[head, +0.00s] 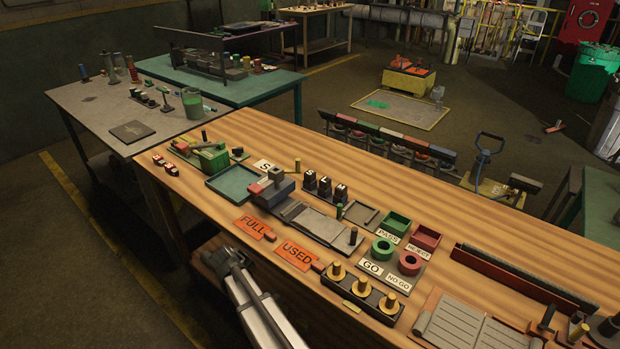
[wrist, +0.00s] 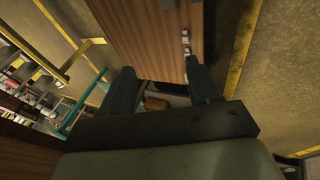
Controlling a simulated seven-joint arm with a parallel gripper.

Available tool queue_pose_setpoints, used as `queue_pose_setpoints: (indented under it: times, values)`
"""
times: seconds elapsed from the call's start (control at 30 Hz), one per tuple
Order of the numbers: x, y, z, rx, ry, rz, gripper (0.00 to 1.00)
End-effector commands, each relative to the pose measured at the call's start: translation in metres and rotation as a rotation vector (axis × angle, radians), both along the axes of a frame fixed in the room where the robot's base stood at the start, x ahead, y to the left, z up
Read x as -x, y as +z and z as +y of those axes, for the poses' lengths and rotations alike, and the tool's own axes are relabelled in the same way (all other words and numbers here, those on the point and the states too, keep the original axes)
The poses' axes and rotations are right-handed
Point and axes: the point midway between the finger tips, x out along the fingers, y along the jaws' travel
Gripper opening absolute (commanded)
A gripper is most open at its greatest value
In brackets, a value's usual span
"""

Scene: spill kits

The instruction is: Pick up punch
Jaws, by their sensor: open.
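I cannot tell for sure which thing is the punch. Small upright dark pins stand on the wooden bench (head: 480,225) in the head view, one (head: 353,236) at the end of a grey plate and one (head: 339,211) behind that plate. A brass pin (head: 297,165) stands farther back. My gripper (wrist: 163,85) is open in the wrist view, with nothing between its two dark fingers. My pale arm shows at the bench's near edge in the head view, apart from these pins.
Orange FULL (head: 254,227) and USED (head: 297,255) tags lie near the front edge. A black block with brass knobs (head: 361,292), GO and NO GO rings, small trays and a green tray (head: 232,183) crowd the middle. The bench's right rear is clearer.

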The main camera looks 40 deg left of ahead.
Motion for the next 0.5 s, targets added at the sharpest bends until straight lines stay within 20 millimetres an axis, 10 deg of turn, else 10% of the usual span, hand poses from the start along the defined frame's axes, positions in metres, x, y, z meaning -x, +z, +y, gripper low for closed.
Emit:
queue_pose_setpoints:
  times: [0.2, 0.5]
  values:
    - [0.077, 0.089, 0.076, 0.049, 0.27, -0.091, 0.62]
    - [0.181, 0.217, 0.137, 0.144, 0.611, -0.211, 0.62]
